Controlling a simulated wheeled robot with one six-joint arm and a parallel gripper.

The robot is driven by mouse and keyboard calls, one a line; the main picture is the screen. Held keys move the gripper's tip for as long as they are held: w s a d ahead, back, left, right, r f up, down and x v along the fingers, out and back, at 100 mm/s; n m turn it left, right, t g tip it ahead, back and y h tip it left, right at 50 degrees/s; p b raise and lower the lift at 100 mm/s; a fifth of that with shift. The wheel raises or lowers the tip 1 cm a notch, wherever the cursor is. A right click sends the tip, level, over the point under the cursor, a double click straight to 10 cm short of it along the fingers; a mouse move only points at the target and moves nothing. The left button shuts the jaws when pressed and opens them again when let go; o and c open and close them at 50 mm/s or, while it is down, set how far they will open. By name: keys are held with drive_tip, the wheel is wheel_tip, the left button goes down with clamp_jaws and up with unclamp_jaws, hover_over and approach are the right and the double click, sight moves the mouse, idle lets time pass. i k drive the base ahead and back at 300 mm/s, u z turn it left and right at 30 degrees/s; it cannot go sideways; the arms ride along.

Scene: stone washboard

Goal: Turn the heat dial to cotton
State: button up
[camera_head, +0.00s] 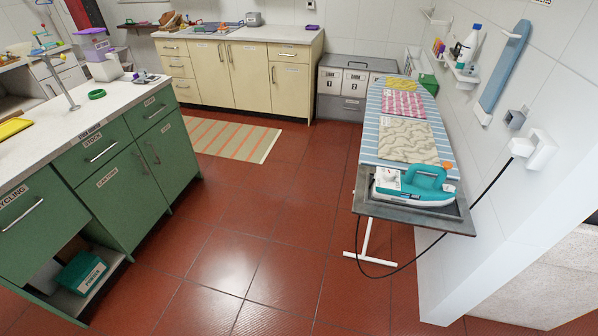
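A teal and white iron (418,187) rests in a dark grey tray (440,219) at the near end of a striped ironing board (368,153). A small orange round part (447,165) shows just behind the iron's right side; I cannot tell whether it is the heat dial. A white card with small print (387,176) shows at the iron's left; its markings are too small to read. No dial setting is legible. My gripper is not in view.
A black cord (485,197) runs from a white wall socket (538,149) and hangs in a loop below the board. Folded cloths (406,141) lie on the board. Green cabinets (118,180) stand at left. The red tiled floor (260,230) between is clear.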

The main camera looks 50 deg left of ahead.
sight(389, 176)
drive_tip(key=u, duration=1.65)
drive_tip(key=i, duration=1)
